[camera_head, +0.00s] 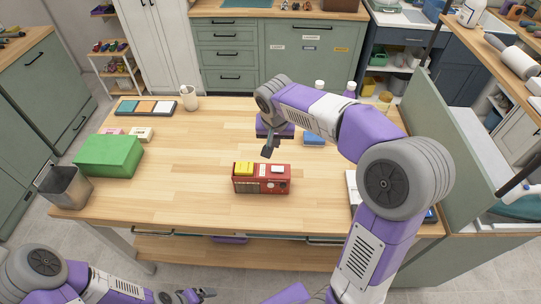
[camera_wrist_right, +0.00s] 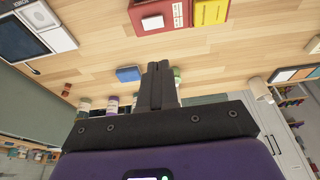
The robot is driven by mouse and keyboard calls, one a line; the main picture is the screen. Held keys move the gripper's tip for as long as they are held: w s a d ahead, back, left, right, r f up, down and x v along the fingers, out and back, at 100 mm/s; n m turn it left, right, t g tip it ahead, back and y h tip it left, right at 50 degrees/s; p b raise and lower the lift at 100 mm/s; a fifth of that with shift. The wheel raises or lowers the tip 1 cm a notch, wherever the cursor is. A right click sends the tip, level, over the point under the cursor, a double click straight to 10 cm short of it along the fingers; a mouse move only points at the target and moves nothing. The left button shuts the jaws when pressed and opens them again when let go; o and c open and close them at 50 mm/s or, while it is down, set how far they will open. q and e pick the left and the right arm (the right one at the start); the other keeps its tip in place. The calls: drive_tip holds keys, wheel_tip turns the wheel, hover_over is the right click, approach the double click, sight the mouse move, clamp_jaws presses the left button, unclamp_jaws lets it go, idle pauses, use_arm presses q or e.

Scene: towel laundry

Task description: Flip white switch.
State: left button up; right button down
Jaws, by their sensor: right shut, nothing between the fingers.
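A red box (camera_head: 262,185) stands on the wooden table, with a white switch (camera_head: 278,169) on its top right and a yellow switch (camera_head: 243,168) on its top left. The red box also shows at the top of the right wrist view (camera_wrist_right: 142,30). My right gripper (camera_head: 267,152) is shut and empty, just behind and above the box, pointing down and apart from the white switch. Its closed fingers show in the right wrist view (camera_wrist_right: 158,68). My left gripper (camera_head: 199,295) is low at the front edge of the picture; its jaw state is unclear.
A green box (camera_head: 109,156) and a grey bin (camera_head: 64,188) are at the table's left. A tray of coloured tiles (camera_head: 146,107) and a white cup (camera_head: 189,98) stand at the back left. A blue block (camera_head: 314,139) lies behind my right gripper. The table around the red box is clear.

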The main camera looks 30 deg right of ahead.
drive_tip(key=shift+s+f, duration=0.1)
drive_tip(key=shift+s, duration=0.05)
approach(275, 168)
drive_tip(key=x, duration=0.5)
drive_tip(key=shift+w+d+b, duration=0.2)
drive_tip(key=shift+w+b, duration=0.2)
drive_tip(key=shift+f, duration=0.75)
drive_tip(key=shift+f+b, duration=0.2)
drive_tip(key=shift+b, duration=0.15)
drive_tip(key=shift+a, duration=0.2)
drive_tip(key=shift+g, duration=0.3)
drive_tip(key=shift+d, duration=0.1)
